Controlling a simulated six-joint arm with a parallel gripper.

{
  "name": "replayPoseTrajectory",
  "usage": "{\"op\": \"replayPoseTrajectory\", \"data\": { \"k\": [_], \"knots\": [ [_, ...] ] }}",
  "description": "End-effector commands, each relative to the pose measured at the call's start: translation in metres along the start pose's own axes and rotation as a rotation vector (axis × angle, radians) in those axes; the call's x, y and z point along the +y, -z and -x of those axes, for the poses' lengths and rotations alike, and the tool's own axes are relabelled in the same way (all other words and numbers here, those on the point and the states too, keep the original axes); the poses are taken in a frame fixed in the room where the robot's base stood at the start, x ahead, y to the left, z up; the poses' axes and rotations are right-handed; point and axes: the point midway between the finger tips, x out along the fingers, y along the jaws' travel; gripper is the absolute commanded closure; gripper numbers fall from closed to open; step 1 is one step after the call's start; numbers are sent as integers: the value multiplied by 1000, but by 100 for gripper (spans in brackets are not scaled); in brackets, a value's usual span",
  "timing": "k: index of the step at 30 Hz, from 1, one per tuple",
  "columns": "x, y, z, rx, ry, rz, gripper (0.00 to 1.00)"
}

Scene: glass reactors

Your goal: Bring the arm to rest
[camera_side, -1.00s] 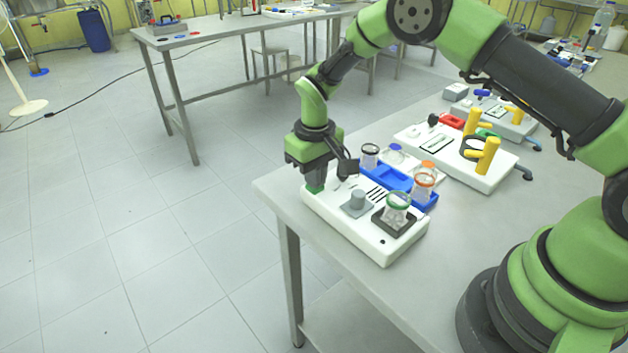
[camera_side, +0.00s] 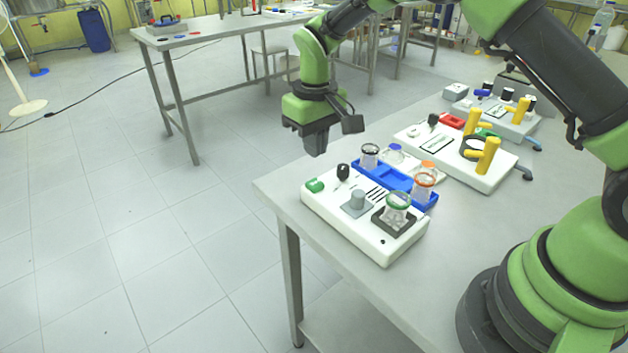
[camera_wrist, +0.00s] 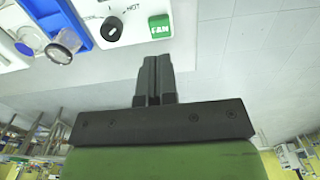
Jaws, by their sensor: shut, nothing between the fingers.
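My gripper (camera_side: 316,142) is shut and empty. It hangs in the air above the far left end of a white device (camera_side: 375,243), clear of it. In the wrist view the two dark fingers (camera_wrist: 154,70) lie together, with nothing between them. A green-rimmed glass vessel (camera_side: 397,206) stands in a dark square holder on the device.
A blue tray (camera_side: 385,180) beside the device holds glass vessels, one orange-rimmed (camera_side: 424,185). Further right stand white devices with yellow handles (camera_side: 488,155). The table (camera_side: 300,230) ends just left of the device. The space left of my gripper is open floor.

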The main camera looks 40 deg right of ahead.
Motion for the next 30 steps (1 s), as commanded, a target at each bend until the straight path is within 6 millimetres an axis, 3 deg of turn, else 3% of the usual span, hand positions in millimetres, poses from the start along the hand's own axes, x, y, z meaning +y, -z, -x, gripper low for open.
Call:
{"op": "replayPoseTrajectory", "data": {
  "k": [5, 8, 14, 21, 25, 30],
  "knots": [
    [0, 0, 2, 3, 1, -1, 100],
    [1, -2, 16, 23, 8, -12, 100],
    [4, -28, 87, 127, 52, -75, 100],
    [10, -92, 164, 280, 121, -167, 100],
    [12, -134, 189, 362, 162, -214, 100],
    [13, -190, 203, 467, 216, -273, 100]
  ]
}}
